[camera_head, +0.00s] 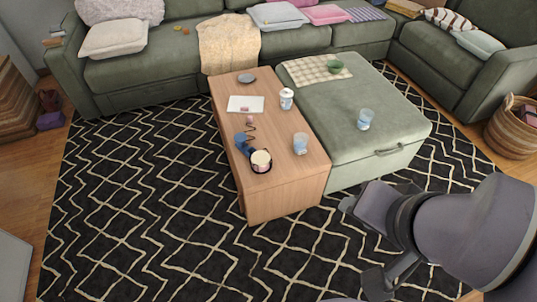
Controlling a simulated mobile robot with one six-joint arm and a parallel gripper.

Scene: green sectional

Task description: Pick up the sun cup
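No sun design can be made out on any cup at this size, so I cannot tell which one is the sun cup. A blue and white cup (300,143) stands on the right side of the wooden coffee table. A similar pale blue cup (365,119) stands on the green ottoman. A white cup or can (286,98) stands farther back on the table. A dark round container with a cream top (261,160) is near the table's front edge. My gripper (355,245) is at the lower right over the rug, fingers apart and empty, away from all cups.
The wooden table (283,196) adjoins the green ottoman (350,170). A white tray or paper (245,104), dark dish (247,78) and blue object (242,143) are on the table. A green bowl (335,66) is on the ottoman. The patterned rug (150,220) is clear in front.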

